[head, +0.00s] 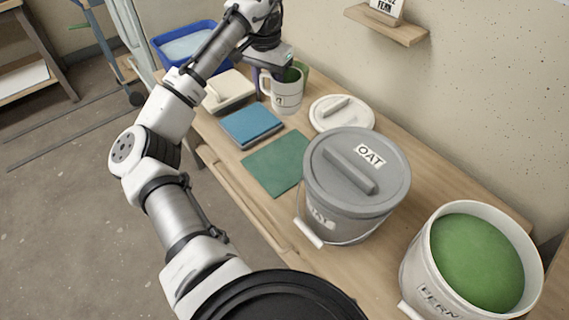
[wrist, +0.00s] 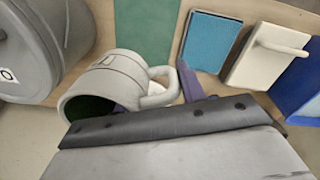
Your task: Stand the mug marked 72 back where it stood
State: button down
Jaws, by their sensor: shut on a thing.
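A pale grey-white mug (head: 287,97) is at the far part of the bench, between the cream lidded box and the white lid. It looks roughly upright; I cannot tell whether its base touches the bench. Its marking is too small to read. In the wrist view the mug (wrist: 112,75) shows a dark green inside and its handle toward my gripper. My gripper (wrist: 155,96) is shut on the mug at its handle, with a purple finger on either side. In the head view my gripper (head: 273,75) is partly hidden behind the mug and wrist.
A green mat (head: 274,164) lies bare, near a blue block (head: 250,126) and a cream box (head: 229,90). A white lid (head: 341,114), a closed OAT bucket (head: 345,205) and an open bucket of green glaze (head: 478,262) stand rightward. A blue basin (head: 160,50) is behind.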

notch_tip(320, 180, down, 20)
jog(key=shift+f, duration=0.15)
dwell(0.3)
jog(key=shift+f, duration=0.1)
jog(key=c, duration=0.9)
grip_release()
jog(key=shift+o, duration=0.2)
notch_tip(320, 180, up, 12)
jog(key=shift+a+b, duration=0.15)
jog(key=shift+b, duration=0.25)
jog(key=shift+w+r, duration=0.15)
jog(key=shift+r, duration=0.05)
